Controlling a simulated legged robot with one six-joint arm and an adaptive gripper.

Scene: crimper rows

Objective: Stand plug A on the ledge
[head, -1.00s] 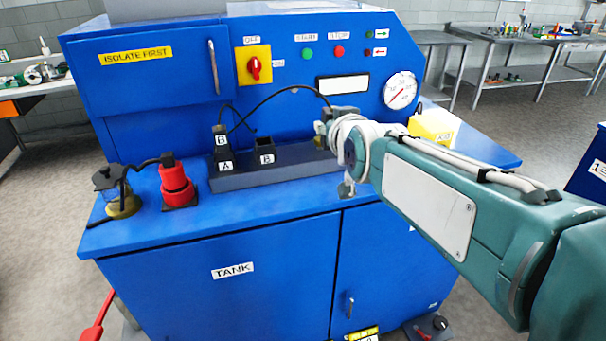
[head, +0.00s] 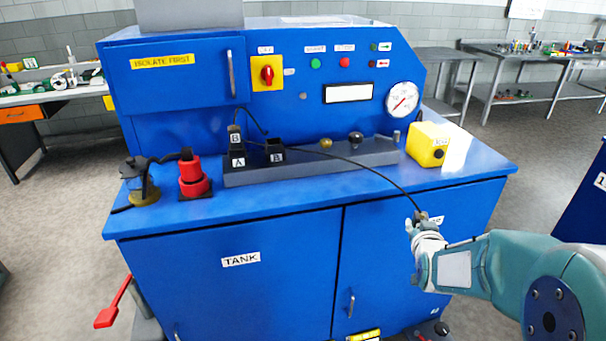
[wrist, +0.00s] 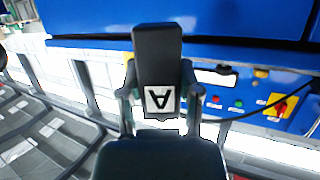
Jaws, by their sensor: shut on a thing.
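Plug A (wrist: 158,60) is a black block with a white A label, upside down in the wrist view. My gripper (wrist: 160,95) is shut on it, one finger on each side. In the head view my gripper (head: 422,220) is in front of the machine's right front edge, and the plug is too small there to make out its tilt. A black cable runs from the panel to it. A blue ledge (head: 300,190) runs along the machine's front. On its grey strip (head: 340,160), plug B (head: 235,136) stands in socket A (head: 238,161); socket B (head: 276,155) looks empty.
A yellow box (head: 427,145) stands at the ledge's right. Knobs and a pin sit on the strip's right part. The ledge front between red connector and yellow box is clear.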

